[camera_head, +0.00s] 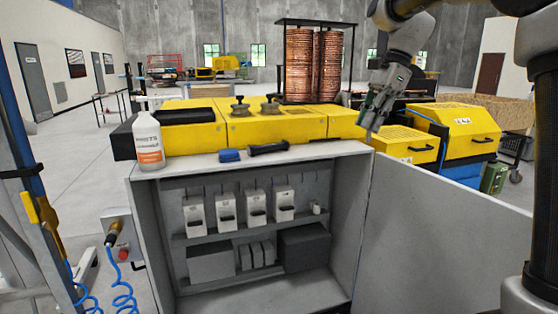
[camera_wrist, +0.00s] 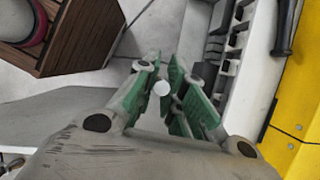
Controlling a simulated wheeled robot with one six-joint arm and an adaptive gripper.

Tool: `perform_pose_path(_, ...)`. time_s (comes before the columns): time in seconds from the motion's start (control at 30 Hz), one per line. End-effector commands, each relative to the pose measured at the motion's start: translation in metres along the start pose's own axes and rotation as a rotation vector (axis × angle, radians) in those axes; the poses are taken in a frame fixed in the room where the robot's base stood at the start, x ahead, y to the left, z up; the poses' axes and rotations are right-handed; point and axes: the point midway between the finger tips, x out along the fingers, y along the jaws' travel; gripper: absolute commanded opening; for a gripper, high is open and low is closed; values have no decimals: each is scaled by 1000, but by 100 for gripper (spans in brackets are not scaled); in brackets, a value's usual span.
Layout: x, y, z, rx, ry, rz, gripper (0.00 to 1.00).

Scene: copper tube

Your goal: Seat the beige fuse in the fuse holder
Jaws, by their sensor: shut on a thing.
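My gripper (camera_head: 374,112) hangs in the air above and just right of the open grey cabinet's top. In the wrist view my gripper (camera_wrist: 165,98) has its green-padded fingers closed around a small pale round end, which looks like the fuse (camera_wrist: 162,88). The rest of the fuse is hidden between the fingers, and I cannot make it out in the head view. Several white fuse holders (camera_head: 256,206) stand in a row on the upper shelf inside the cabinet. The held piece is apart from them. I cannot tell which holder is meant.
The grey cabinet (camera_head: 146,230) is open, its door (camera_head: 450,235) swung out to the right. A small pale cylinder (camera_head: 315,208) sits right of the holders.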

Motion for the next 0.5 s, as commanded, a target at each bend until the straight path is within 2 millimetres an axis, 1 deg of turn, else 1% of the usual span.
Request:
perform_pose_path(0.07,2,-8,-8,-125,0,58,0)
perform_pose_path(0.17,13,-23,-24,-351,-2,156,0)
perform_pose_path(0.27,35,-44,-48,-612,-4,268,0)
perform_pose_path(0.37,70,-65,-80,-866,-6,375,0)
perform_pose_path(0.4,89,-74,-96,-967,-8,418,0)
perform_pose_path(0.47,119,-85,-119,-1090,-8,468,0)
perform_pose_path(0.5,139,-90,-134,-1152,-8,492,0)
